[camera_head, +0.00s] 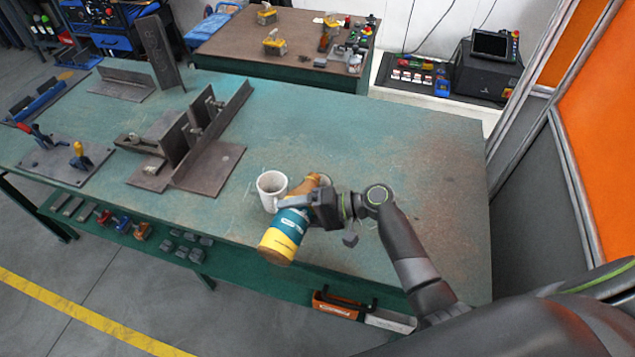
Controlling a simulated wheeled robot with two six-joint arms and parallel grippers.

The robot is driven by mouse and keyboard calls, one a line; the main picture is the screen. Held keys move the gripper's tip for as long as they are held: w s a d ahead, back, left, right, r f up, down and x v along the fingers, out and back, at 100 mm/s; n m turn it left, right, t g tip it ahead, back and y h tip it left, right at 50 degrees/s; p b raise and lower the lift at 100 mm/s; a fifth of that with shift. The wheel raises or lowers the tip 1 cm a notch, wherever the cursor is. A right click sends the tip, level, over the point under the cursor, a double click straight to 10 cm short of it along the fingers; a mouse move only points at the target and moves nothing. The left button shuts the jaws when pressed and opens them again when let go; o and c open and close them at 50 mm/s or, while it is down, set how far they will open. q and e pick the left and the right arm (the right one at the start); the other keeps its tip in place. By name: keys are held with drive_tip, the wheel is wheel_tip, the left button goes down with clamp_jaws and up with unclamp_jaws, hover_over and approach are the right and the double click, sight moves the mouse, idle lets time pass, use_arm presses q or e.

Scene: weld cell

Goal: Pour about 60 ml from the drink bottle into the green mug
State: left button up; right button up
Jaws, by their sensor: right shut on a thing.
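The drink bottle (287,228) has a teal label, a yellow lower band and an amber upper part. My right gripper (316,211) is shut on its upper half. The bottle leans, with its yellow end at the lower left, over the table's front edge, and its narrow end at the upper right. A white mug (270,191) stands upright on the table just left of the bottle's upper part; whether they touch I cannot tell. I see no green mug. A small pale thing (326,180) is partly hidden behind the bottle and gripper. My left gripper is out of view.
Steel angle plates with clamps (195,135) stand left of the mug on the green table (400,150). A fixture plate with toggle clamps (65,165) lies at the far left. The table's right half is clear. A second bench (225,45) stands behind.

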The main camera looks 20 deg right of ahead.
drive_tip(key=shift+s+a+r+m+p, duration=0.3)
drive_tip(key=shift+r+p, duration=0.1)
drive_tip(key=shift+r, duration=0.15)
idle(1.9)
wheel_tip(320, 180, down, 3)
drive_tip(key=n+b, duration=0.1)
drive_tip(key=b, duration=0.1)
drive_tip(key=shift+s+a+h+b, duration=0.1)
drive_tip(key=shift+s+h+b, duration=0.05)
drive_tip(key=shift+h+b, duration=0.15)
drive_tip(key=shift+s+a+f+n+t+h, duration=0.15)
drive_tip(key=shift+f+n+t+h, duration=0.15)
drive_tip(key=shift+n, duration=0.3)
drive_tip(key=shift+r, duration=0.1)
drive_tip(key=shift+w+d+f+n+t+h+b, duration=0.2)
drive_tip(key=shift+f+n+t+h+b, duration=0.1)
drive_tip(key=shift+n+b, duration=0.2)
drive_tip(key=shift+r, duration=0.1)
idle(0.6)
